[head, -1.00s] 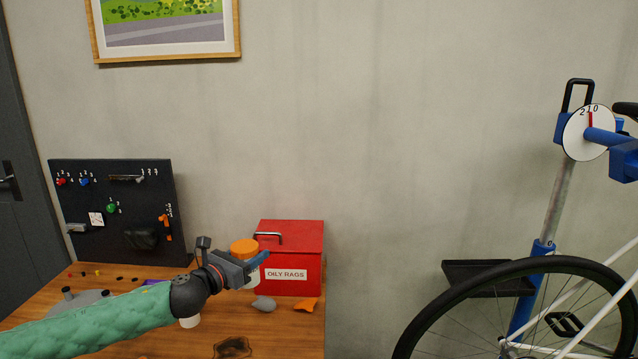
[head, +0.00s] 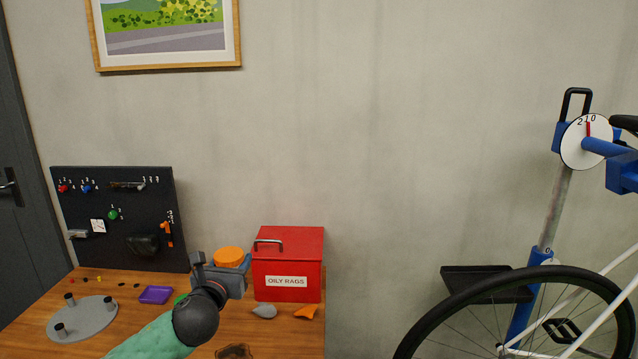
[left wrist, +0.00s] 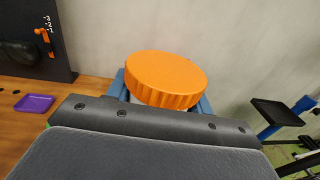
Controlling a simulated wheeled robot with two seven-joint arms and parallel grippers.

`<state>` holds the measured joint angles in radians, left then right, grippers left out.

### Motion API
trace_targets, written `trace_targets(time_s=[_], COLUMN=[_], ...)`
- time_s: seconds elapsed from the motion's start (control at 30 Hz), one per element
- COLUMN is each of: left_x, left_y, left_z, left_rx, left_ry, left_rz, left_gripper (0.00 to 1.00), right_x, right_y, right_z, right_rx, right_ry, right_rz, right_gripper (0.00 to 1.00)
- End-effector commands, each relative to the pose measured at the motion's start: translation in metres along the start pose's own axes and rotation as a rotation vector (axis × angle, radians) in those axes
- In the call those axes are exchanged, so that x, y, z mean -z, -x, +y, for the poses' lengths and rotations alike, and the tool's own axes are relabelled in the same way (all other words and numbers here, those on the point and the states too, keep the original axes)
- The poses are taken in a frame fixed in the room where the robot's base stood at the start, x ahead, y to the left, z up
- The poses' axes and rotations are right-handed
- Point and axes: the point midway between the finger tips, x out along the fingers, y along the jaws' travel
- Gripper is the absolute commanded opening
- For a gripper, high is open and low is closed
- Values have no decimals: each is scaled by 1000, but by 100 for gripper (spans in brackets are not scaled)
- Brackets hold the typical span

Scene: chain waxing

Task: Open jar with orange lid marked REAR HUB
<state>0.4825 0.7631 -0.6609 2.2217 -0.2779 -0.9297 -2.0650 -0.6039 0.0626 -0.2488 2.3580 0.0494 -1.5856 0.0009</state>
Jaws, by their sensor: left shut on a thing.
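The jar's orange lid (head: 229,257) shows in the head view at the back of the workbench, just left of the red box. In the left wrist view the ribbed orange lid (left wrist: 165,77) sits between the blue fingers of my left gripper (left wrist: 163,90). My left gripper (head: 232,266) is shut on the jar with the orange lid. The jar's body is mostly hidden behind the gripper, and no REAR HUB marking is readable. My right gripper is not in view.
A red OILY RAGS box (head: 288,265) stands right beside the jar. A grey round stand (head: 85,322) and a purple tray (head: 156,295) lie to the left. A grey lump (head: 264,311) and an orange scrap (head: 306,311) lie in front of the box. A black pegboard (head: 118,220) stands behind.

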Motion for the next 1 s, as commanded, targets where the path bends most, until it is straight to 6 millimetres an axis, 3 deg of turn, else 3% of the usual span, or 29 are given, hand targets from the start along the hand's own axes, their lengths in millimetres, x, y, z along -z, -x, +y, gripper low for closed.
trace_targets(time_s=[0.1,0.5,1.0], left_x=[10,59,142], left_y=[12,55,114], left_z=[1,0,-8], left_rx=[-32,-82,-120], left_ry=[3,1,0], left_rz=[4,4,4], left_gripper=[10,10,10], right_x=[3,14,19], right_y=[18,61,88], right_z=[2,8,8], right_rx=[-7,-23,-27], right_ry=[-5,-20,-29], right_rz=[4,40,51], right_gripper=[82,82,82])
